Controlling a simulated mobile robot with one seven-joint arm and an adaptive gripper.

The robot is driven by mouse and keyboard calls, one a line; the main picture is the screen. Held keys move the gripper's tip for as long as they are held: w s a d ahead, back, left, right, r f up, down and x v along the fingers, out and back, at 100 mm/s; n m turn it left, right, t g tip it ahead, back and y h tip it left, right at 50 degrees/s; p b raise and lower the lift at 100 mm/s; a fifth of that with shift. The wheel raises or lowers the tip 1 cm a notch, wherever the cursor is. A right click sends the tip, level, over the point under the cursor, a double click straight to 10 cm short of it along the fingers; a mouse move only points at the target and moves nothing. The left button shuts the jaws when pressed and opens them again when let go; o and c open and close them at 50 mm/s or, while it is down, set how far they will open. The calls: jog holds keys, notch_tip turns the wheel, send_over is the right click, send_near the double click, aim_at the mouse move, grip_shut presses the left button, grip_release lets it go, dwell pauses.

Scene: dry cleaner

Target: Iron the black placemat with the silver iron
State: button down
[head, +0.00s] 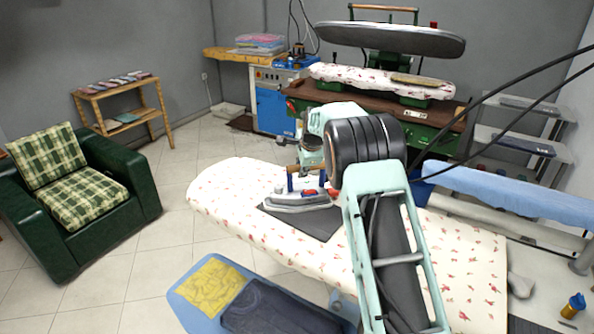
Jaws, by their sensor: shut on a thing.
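The silver iron (296,202) is in the middle of the head view, over the left part of the black placemat, tip toward the left. It looks level; I cannot tell whether its soleplate touches the cloth. The black placemat (310,224) lies on the floral ironing board (232,184), and my arm covers its right part. My gripper (308,172) is above the iron, shut on its handle. The fingers are small and partly hidden by my own arm.
A blue board (182,292) with a folded yellow cloth (211,286) and a dark garment (275,308) is in front. A green armchair (128,178) stands left. A pressing machine (390,42) is behind. A blue-covered board (510,192) is at right.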

jog(key=shift+s+d+r, duration=0.1)
jog(key=shift+d+r, duration=0.2)
jog(key=shift+r, duration=0.15)
jog(key=shift+s+d+f+b, duration=0.15)
jog(key=shift+s+d+b, duration=1.05)
jog(key=shift+d+b, duration=0.15)
jog(key=shift+d, duration=0.1)
jog(key=shift+s+d+f, duration=0.1)
jog(key=shift+s+d, duration=0.05)
jog(key=shift+s, duration=0.05)
jog(key=s+d+b, duration=0.5)
jog(key=s+d, duration=0.1)
jog(key=d, duration=0.1)
jog(key=shift+d, duration=0.35)
jog(key=shift+s, duration=0.1)
jog(key=shift+r, duration=0.2)
